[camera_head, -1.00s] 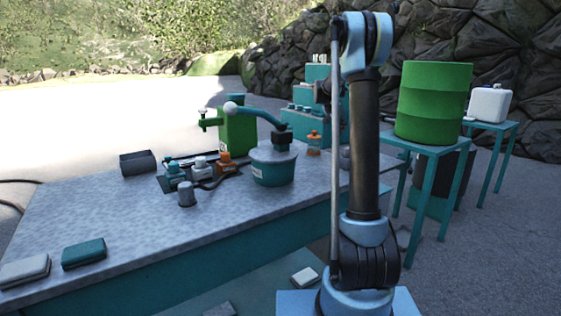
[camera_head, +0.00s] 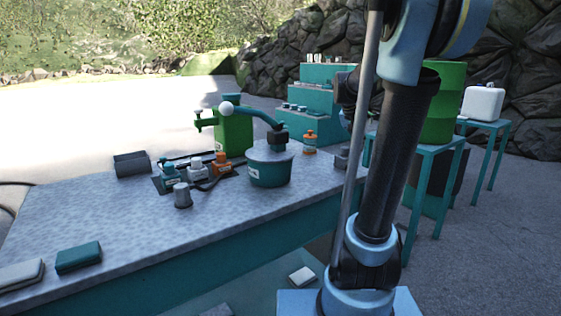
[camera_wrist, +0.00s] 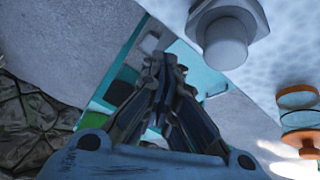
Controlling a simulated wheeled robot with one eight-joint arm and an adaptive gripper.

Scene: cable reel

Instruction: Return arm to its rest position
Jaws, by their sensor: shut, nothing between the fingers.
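My arm stands at the right of the head view, its pale blue base joint low and its dark upright link leaning to the right. Its upper joint is cut off by the top edge. My gripper (camera_wrist: 162,62) shows in the wrist view with its dark fingers together and nothing between them. In the head view I cannot make it out clearly behind the arm. In the wrist view a grey bolt-like piece (camera_wrist: 226,38) is close by at upper right, apart from the fingers. An orange-capped item (camera_wrist: 300,118) is at the right edge.
The speckled workbench (camera_head: 110,221) carries a teal pot (camera_head: 268,170), a grey cup (camera_head: 182,195), small bottles (camera_head: 170,176), a green canister (camera_head: 233,135) and an orange bottle (camera_head: 310,142). A green drum (camera_head: 445,105) and white jug (camera_head: 483,103) stand on stands at right.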

